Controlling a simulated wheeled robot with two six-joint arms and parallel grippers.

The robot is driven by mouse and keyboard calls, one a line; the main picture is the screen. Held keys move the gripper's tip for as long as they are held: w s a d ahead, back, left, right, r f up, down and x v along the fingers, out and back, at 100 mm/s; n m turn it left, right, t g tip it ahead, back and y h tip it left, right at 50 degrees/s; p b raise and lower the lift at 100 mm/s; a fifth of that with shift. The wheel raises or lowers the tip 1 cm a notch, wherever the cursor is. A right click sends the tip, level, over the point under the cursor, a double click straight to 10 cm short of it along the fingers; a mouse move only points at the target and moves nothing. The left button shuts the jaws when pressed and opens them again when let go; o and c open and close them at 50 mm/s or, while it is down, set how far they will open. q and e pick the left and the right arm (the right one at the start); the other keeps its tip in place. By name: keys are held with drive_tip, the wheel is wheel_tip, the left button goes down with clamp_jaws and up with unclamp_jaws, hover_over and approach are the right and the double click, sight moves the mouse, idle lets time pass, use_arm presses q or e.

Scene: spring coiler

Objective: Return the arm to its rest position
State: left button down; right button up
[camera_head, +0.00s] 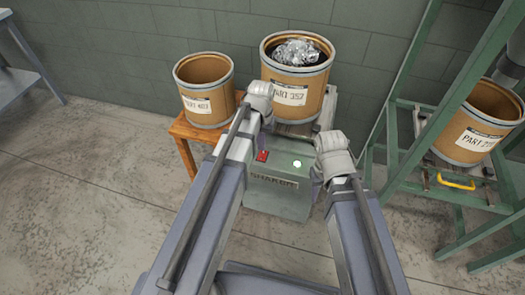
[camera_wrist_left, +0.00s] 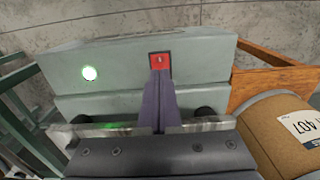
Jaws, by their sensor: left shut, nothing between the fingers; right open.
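My left gripper (camera_head: 263,146) is over the top of the green shaker box (camera_head: 280,197), close to a red switch plate (camera_head: 262,156). In the left wrist view its purple fingers (camera_wrist_left: 161,76) are closed together and empty. Their tips overlap the lower edge of the red switch plate (camera_wrist_left: 160,62); I cannot tell whether they touch it. My right gripper (camera_head: 326,160) is at the box's right side, open, with its fingers mostly hidden below the white wrist.
An empty drum (camera_head: 204,92) sits on a wooden table (camera_head: 184,130) at left. Another drum (camera_head: 474,125) rests on the green rack (camera_head: 393,140) at right. Floor at the left is clear.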

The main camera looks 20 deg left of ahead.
use_arm(q)
wheel_tip(320, 180, up, 2)
drive_tip(key=shift+p, duration=0.7)
drive_tip(key=s+d+r+m+p, duration=0.1)
drive_tip(key=s+d+r+p, duration=0.2)
drive_tip(key=r+p, duration=0.3)
drive_tip(key=s+d+r+m+p, duration=0.1)
drive_tip(key=s+d+r+p, duration=0.3)
drive_tip(key=s+r+p, duration=0.2)
drive_tip(key=s+d+r+m+y+p, duration=0.1)
drive_tip(key=s+d+r+p, duration=0.2)
drive_tip(key=s+r+p, duration=0.2)
drive_tip(key=shift+s+d+r+p, duration=0.15)
drive_tip(key=shift+d+r+p, duration=0.1)
drive_tip(key=shift+r+p, duration=0.7)
